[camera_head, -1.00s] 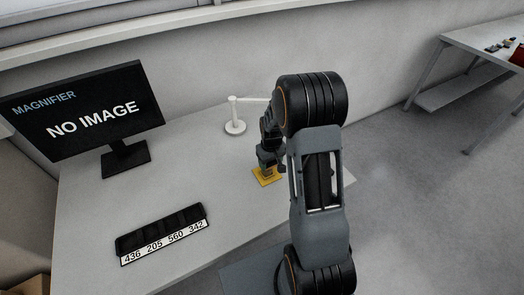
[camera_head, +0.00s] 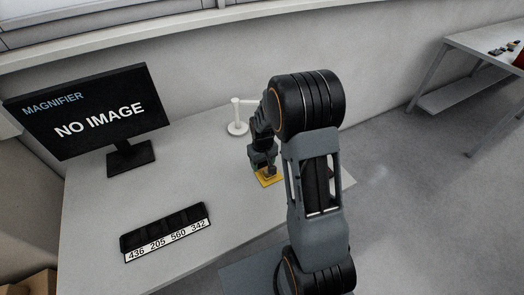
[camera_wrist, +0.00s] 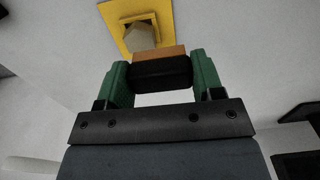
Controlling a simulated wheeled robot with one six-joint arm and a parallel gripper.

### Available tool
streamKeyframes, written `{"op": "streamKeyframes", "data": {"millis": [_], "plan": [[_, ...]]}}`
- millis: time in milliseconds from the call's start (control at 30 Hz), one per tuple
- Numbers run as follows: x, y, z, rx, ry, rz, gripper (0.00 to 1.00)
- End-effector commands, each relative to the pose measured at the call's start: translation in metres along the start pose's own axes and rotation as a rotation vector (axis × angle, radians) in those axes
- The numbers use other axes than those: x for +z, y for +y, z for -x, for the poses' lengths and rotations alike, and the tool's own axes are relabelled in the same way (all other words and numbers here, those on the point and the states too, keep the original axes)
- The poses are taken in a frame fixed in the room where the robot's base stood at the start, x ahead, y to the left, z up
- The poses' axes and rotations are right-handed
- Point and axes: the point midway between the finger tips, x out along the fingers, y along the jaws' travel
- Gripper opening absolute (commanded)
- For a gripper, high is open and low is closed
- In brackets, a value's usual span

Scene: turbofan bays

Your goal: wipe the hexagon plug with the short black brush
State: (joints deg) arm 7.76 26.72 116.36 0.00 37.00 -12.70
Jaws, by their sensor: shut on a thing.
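My gripper (camera_wrist: 162,78) has green fingers and is shut on the short black brush (camera_wrist: 163,76). The brush lies crosswise between the fingers, with an orange-brown strip along its far edge. The hexagon plug (camera_wrist: 139,40) is a beige-grey block on a yellow square plate (camera_wrist: 118,14), just beyond the brush in the wrist view. The strip overlaps the plug's near edge in that view; I cannot tell whether they touch. In the head view my gripper (camera_head: 262,160) is at the left and far side of the yellow plate (camera_head: 262,180), low over the table.
A white stand (camera_head: 237,127) is on the table behind my gripper. A monitor (camera_head: 88,112) reading NO IMAGE stands at the left. A black tray with a number label (camera_head: 166,241) lies at the front left. The table between is clear.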

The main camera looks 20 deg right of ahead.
Motion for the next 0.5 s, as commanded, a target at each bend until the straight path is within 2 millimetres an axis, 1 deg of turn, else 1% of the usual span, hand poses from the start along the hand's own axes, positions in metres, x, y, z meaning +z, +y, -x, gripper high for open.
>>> {"op": "streamKeyframes", "data": {"millis": [33,500], "plan": [[-0.001,0.0,0.009,0.0,0.002,0.001,0.39],[-0.001,-0.001,0.049,0.001,0.002,0.004,0.39]]}}
